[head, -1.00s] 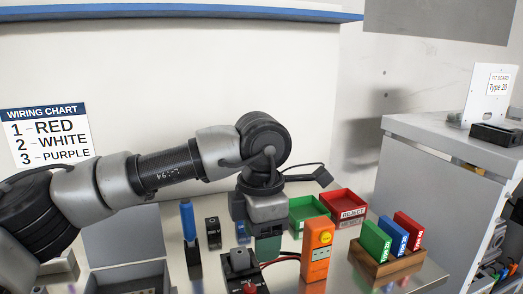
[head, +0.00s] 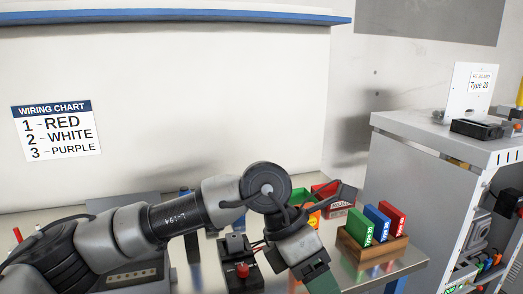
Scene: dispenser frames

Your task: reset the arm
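My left arm comes in from the left across the worktable. Its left gripper (head: 308,262) hangs at the bottom centre, tilted down to the right. A dark green piece (head: 321,283) shows at its lower end and is cut off by the picture edge; I cannot tell whether it is held. The fingertips do not show. My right gripper is not in view.
A black box with a red button (head: 242,270) stands left of the gripper. A wooden holder (head: 372,255) with green, blue and red cards stands to its right. Green (head: 298,193) and red reject (head: 326,190) trays lie behind the arm. A grey cabinet (head: 412,180) stands at right.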

